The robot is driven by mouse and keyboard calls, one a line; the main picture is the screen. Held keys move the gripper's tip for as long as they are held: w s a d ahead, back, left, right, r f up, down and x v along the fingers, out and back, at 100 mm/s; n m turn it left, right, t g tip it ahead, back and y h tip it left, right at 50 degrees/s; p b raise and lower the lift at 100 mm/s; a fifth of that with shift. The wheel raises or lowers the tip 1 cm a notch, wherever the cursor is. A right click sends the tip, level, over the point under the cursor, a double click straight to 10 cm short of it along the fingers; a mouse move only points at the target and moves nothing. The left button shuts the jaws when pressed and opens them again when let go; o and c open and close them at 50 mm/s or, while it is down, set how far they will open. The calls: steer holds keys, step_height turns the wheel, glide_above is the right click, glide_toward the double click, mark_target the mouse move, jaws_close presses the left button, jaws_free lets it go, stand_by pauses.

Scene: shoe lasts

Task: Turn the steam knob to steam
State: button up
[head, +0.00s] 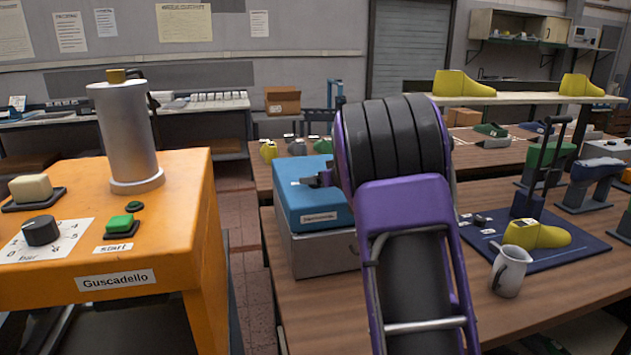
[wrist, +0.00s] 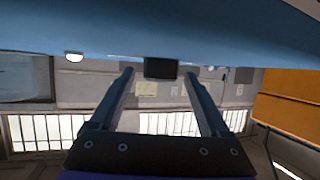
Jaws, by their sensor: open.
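A blue box (head: 305,212) with a small white label sits on a grey base on the wooden table, left of my arm. My gripper (head: 318,181) is at its upper part, largely hidden by my purple arm. In the wrist view my gripper (wrist: 159,74) is open, with one finger on each side of a dark block (wrist: 160,68) at the edge of a blue surface. The block looks like a knob, apart from both fingers. Its marking and setting cannot be read.
An orange machine (head: 207,250) labelled Guscadello stands at left, with a black bar knob (head: 41,231), a green start button (head: 120,222) and a metal cylinder (head: 128,135). A white jug (head: 510,272) and a yellow last (head: 535,235) stand right of my arm.

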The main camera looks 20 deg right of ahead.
steer(key=shift+w+a+f, duration=0.15)
steer(key=shift+w+f, duration=0.1)
steer(key=shift+w, duration=0.4)
jaws_close()
steer(key=shift+r, duration=0.1)
